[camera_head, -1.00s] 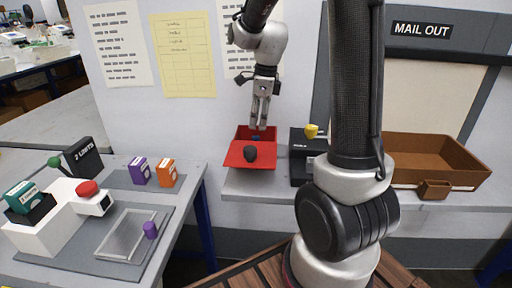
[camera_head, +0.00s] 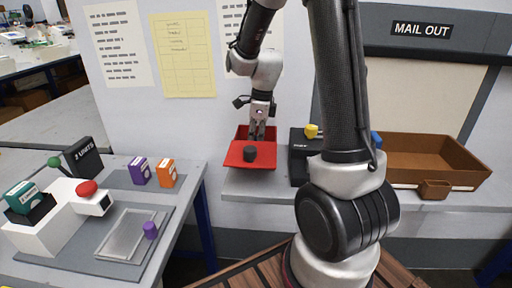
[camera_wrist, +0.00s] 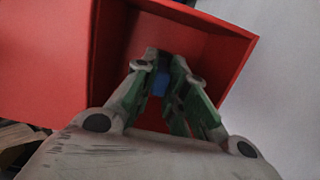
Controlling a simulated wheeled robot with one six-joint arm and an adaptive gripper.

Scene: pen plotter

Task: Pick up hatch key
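A red box (camera_head: 268,155) stands open on the back shelf, with a black knob (camera_head: 250,154) on its front panel. A small blue object (camera_wrist: 160,83), which may be the hatch key, is inside the box; its full shape is hidden. My gripper (camera_head: 257,138) points down into the box. In the wrist view my gripper (camera_wrist: 164,62) has its green-padded fingers apart, one on each side of the blue object. I cannot see clear contact between the pads and it.
A black box (camera_head: 301,165) with a yellow knob (camera_head: 311,131) stands just right of the red box. A brown tray (camera_head: 440,155) is farther right. The left table holds a purple box (camera_head: 138,171), an orange box (camera_head: 166,173) and a white device (camera_head: 45,225).

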